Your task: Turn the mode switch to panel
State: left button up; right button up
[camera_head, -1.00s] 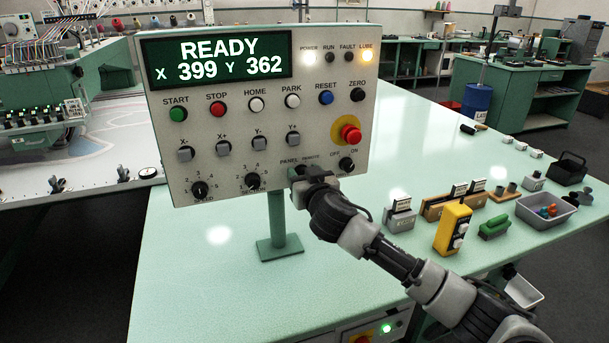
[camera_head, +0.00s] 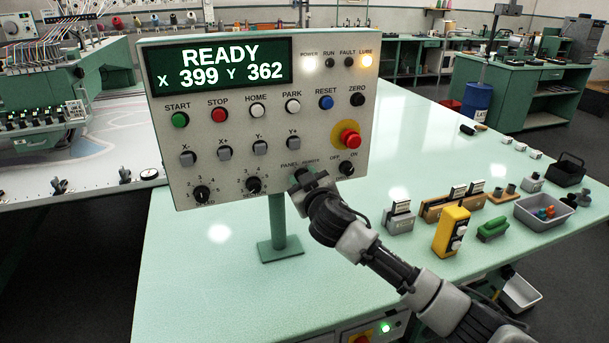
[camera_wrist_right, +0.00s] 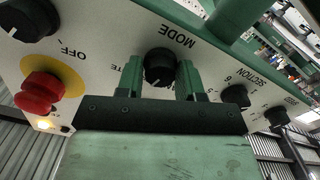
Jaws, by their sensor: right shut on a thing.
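The mode switch (camera_wrist_right: 160,64) is a black round knob under the MODE lettering in the right wrist view. The green fingers of my right gripper (camera_wrist_right: 159,77) stand on either side of it and are shut on it. A small white mark shows on the knob's lower edge. In the head view my right gripper (camera_head: 309,182) covers the switch at the lower middle of the control panel (camera_head: 225,135), just below the PANEL and REMOTE labels. The switch's setting cannot be read there. My left gripper is not in view.
The red emergency stop (camera_head: 350,138) and the OFF/ON knob (camera_head: 346,168) lie close to the right of my gripper. The numbered knob (camera_head: 254,185) is close to the left. A yellow pendant (camera_head: 451,229) and a grey bin (camera_head: 545,212) stand on the green table.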

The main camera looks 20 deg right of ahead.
jog(key=shift+a+f+n+p, duration=0.1)
jog(key=shift+n+p, duration=0.95)
jog(key=shift+n, duration=1.35)
jog(key=shift+a+n+p, duration=0.1)
jog(key=shift+n+p, duration=0.95)
jog(key=shift+n, duration=1.35)
jog(key=o, duration=0.9)
jog(key=shift+s+d, duration=0.1)
jog(key=s+b, duration=0.1)
jog(key=s, duration=0.9)
jog(key=shift+s+d, duration=0.15)
jog(key=shift+s, duration=0.2)
